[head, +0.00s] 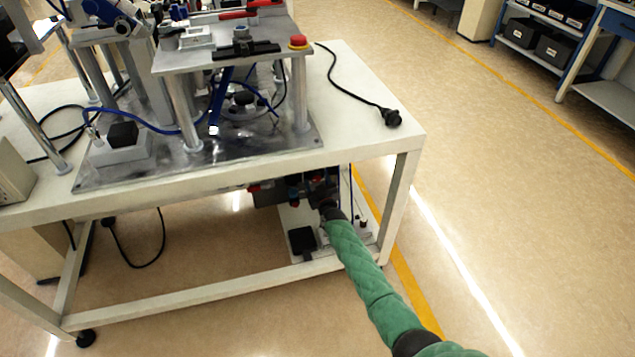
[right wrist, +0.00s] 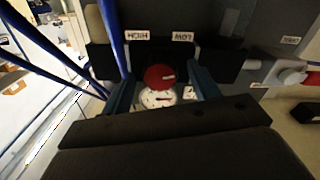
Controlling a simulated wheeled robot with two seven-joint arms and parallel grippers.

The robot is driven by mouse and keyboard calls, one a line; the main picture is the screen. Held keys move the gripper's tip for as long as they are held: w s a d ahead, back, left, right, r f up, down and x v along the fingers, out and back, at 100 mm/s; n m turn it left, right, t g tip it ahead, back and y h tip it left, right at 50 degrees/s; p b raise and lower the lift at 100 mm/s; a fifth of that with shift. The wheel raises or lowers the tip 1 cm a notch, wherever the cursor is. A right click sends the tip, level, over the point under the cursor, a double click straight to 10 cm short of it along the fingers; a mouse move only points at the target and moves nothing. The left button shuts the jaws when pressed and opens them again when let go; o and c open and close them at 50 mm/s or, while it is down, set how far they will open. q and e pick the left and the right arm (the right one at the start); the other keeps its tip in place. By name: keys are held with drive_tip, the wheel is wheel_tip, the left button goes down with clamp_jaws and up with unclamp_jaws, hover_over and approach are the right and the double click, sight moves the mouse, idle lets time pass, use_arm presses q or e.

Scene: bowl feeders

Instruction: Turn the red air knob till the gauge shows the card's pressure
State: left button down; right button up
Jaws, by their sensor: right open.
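The red air knob (right wrist: 159,77) shows in the right wrist view, with a light mark on its face. The round white gauge (right wrist: 157,98) sits just below it, partly covered by the knob; its reading is too small to tell. My right gripper (right wrist: 162,84) is open, with one finger on each side of the knob; I cannot tell if either touches it. In the head view my right gripper (head: 323,192) is under the table top, largely hidden among dark parts. I cannot make out the card with the pressure. My left gripper is not in view.
HIGH (right wrist: 137,36) and LOW (right wrist: 182,36) labels sit above the knob. Blue hoses run down on the left in the wrist view. The white table (head: 345,95) overhangs my right arm, with a leg (head: 398,200) to its right. A red button (head: 298,41) stands above.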

drive_tip(key=c, duration=1)
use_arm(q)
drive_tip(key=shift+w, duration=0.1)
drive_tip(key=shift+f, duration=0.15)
use_arm(e)
drive_tip(key=shift+m, duration=0.4)
drive_tip(key=shift+f+m+b, duration=0.1)
drive_tip(key=shift+m+b, duration=0.45)
drive_tip(key=shift+m, duration=0.35)
drive_tip(key=m+b, duration=0.1)
drive_tip(key=m, duration=0.2)
drive_tip(key=shift+m, duration=0.3)
use_arm(q)
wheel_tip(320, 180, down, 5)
drive_tip(key=b, duration=0.3)
use_arm(e)
drive_tip(key=m, duration=0.6)
drive_tip(key=shift+m, duration=0.3)
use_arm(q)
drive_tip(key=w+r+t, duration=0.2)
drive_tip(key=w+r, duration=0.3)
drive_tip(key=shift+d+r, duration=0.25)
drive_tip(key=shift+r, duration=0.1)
use_arm(e)
drive_tip(key=shift+m, duration=0.8)
